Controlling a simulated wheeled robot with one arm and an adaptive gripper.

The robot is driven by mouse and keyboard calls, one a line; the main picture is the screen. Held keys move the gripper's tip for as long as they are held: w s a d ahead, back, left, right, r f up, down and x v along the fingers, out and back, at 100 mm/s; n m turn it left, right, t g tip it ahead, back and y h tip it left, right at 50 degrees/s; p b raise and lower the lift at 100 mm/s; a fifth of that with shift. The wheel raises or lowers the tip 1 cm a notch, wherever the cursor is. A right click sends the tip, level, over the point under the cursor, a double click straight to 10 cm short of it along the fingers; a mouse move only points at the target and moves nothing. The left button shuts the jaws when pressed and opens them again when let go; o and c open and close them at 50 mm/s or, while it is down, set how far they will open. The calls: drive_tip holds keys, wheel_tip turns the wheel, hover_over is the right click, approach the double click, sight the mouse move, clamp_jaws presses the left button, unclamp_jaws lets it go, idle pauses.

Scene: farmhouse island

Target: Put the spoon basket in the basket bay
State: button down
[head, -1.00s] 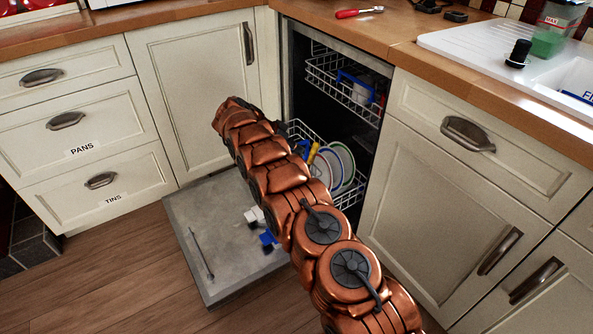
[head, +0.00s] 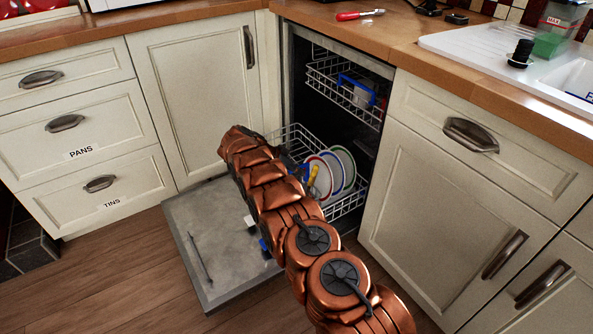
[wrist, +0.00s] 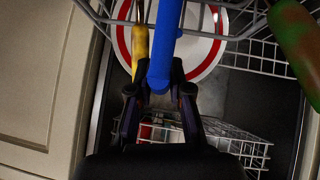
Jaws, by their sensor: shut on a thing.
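My gripper (wrist: 160,88) is shut on a thick blue handle (wrist: 166,45) in the wrist view. I cannot tell what hangs from this handle, so I cannot confirm it is the spoon basket. In the head view my copper arm covers the gripper and most of what it holds. A white box with a blue handle (head: 358,92) sits in the upper rack; I cannot tell whether it holds spoons. The lower rack (head: 296,136) is pulled partly out, and my arm hides much of it. I cannot pick out the basket bay.
Plates (head: 343,168) stand in the lower rack, with a yellow handle (head: 313,176) beside them. It also shows in the wrist view (wrist: 140,45). The dishwasher door (head: 215,235) lies open, with small white and blue things partly hidden by my arm. Cabinets flank both sides.

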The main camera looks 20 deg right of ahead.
drive_tip(key=c, duration=1.1)
unclamp_jaws()
drive_tip(key=shift+f, duration=0.15)
